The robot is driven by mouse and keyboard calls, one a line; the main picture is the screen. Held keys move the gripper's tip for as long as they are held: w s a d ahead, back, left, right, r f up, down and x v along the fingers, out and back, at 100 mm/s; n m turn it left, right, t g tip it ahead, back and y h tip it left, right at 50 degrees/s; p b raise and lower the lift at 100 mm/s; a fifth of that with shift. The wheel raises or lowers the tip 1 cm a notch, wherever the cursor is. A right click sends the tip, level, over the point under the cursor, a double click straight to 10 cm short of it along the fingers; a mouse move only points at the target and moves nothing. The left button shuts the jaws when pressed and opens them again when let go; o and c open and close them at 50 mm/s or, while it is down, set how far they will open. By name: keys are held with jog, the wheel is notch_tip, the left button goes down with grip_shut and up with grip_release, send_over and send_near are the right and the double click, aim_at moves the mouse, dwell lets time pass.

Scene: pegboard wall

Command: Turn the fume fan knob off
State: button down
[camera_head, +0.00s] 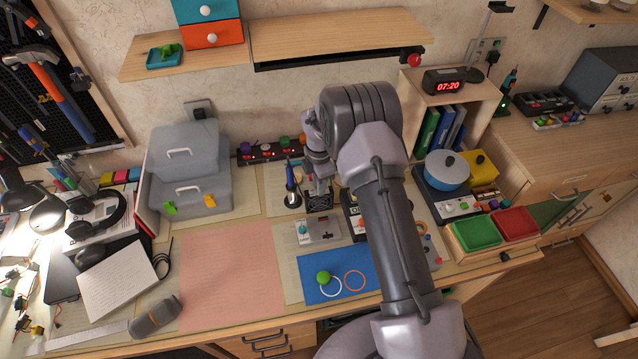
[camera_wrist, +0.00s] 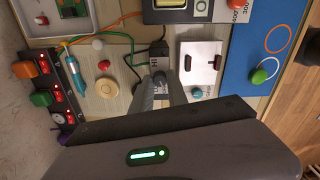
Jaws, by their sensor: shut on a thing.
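My gripper (camera_wrist: 163,82) points down at the bench, with its two grey fingers close together. Its fingertips are closed on a small dark knob (camera_wrist: 158,77), which looks like the fume fan knob. The fingers cover most of the knob, so its pointer and setting cannot be read. In the head view my gripper (camera_head: 319,188) is low over a small black box with a lattice (camera_head: 319,204), which appears to be the fume fan. The arm and gripper hide part of that area.
A black strip with coloured switches (camera_head: 268,151) lies behind. A light grey box (camera_head: 318,231) and a blue mat (camera_head: 312,289) are in front. A pink sheet (camera_head: 230,270) leaves flat room at left.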

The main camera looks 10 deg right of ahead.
jog(key=shift+n, duration=0.5)
jog(key=c, duration=1.3)
grip_release()
notch_tip(320, 180, up, 18)
jog(key=p, duration=0.3)
jog(key=shift+f+p, duration=0.25)
jog(key=shift+p, duration=0.05)
